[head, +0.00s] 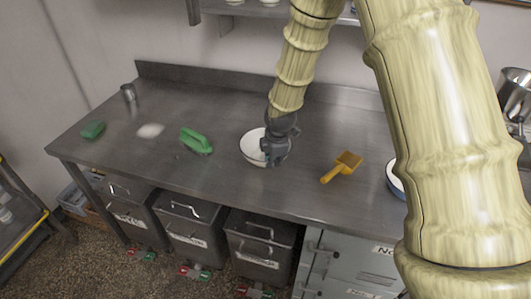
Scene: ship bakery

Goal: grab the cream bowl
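A cream-white bowl (251,147) stands on the steel counter, near its middle. My gripper (274,160) is at the bowl's right side, reaching down from above and covering part of its rim and inside. The picture is too small to tell whether the fingers touch the bowl or how far apart they are. A second white bowl with a blue outside (394,183) is on the counter to the right, mostly hidden behind my arm.
A yellow scoop (343,167) lies right of the bowl. A green-handled brush (196,141), a white patch (151,131), a green sponge (93,130) and a metal cup (129,92) are to the left. The steel counter (222,104) is clear behind the bowl.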

